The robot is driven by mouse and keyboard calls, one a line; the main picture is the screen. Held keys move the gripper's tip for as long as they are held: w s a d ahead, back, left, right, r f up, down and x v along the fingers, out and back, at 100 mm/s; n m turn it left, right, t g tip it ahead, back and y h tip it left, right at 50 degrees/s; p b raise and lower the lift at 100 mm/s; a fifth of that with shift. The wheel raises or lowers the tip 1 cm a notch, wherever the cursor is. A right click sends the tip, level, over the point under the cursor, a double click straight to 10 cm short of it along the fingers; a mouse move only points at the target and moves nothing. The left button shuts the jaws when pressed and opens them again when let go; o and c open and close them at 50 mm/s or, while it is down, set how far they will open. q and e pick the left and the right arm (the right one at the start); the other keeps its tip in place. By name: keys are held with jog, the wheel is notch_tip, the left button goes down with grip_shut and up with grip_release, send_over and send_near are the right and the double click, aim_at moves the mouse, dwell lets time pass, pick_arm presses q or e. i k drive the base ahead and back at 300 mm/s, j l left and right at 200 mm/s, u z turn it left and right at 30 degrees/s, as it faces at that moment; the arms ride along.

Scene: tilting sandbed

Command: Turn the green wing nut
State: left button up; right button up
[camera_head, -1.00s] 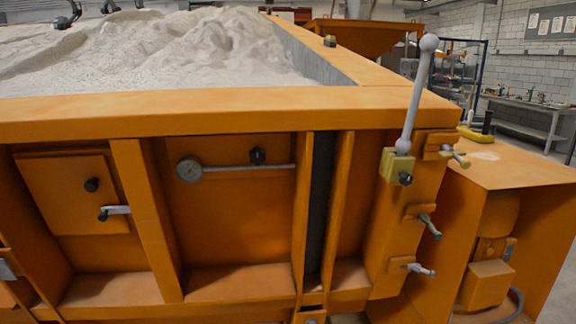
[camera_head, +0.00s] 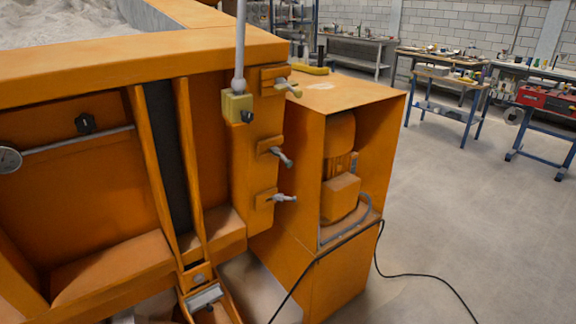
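Several wing nuts stick out from the right end of the orange sandbed frame (camera_head: 150,55). The top wing nut (camera_head: 287,88) has a dull yellow-green tint. Below it are a grey middle wing nut (camera_head: 283,157) and a grey lower wing nut (camera_head: 285,198). Each sits on a small orange block. Neither of my grippers shows in this view.
A grey lever (camera_head: 240,50) rises from a yellow-green block (camera_head: 236,106) left of the top wing nut. An orange housing with a motor (camera_head: 340,200) stands to the right. A black cable (camera_head: 420,277) lies on the floor. The floor farther right is mostly clear.

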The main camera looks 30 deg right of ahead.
aim_at(275, 150)
jog(key=i+l, duration=0.15)
jog(key=l, duration=0.15)
jog(key=i+l+u, duration=0.2)
jog(key=i+l, duration=0.15)
jog(key=l, duration=0.25)
jog(key=i+l, duration=0.1)
jog(key=l, duration=0.25)
